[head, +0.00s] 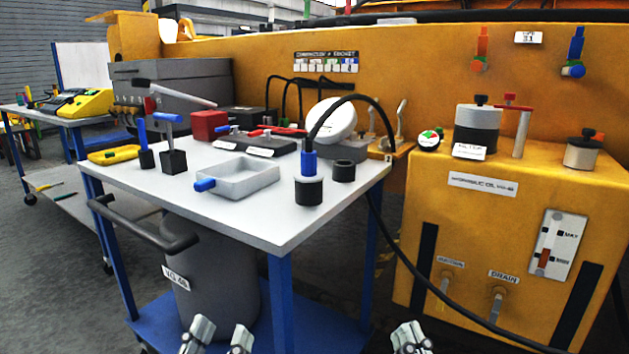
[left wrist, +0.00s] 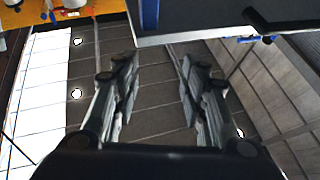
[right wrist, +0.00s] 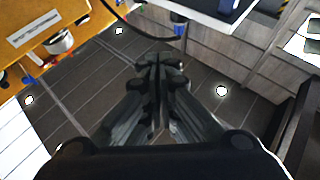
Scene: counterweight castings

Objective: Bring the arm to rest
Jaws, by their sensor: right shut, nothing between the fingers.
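My left gripper (head: 216,340) is at the bottom of the head view, in front of the cart's lower part. In the left wrist view (left wrist: 160,88) its fingers stand wide apart with nothing between them. My right gripper (head: 411,338) is at the bottom of the head view, right of the cart's front leg. In the right wrist view (right wrist: 158,75) its fingers are together and hold nothing. Both grippers are apart from the cart and the objects on it.
A white-topped cart (head: 290,222) with blue legs carries a grey tray (head: 252,180), a black cylinder with a blue top (head: 309,190) and other parts. A grey drum (head: 215,290) stands on its lower shelf. A yellow oil tank (head: 480,220) is at the right, with a black hose (head: 430,298) before it.

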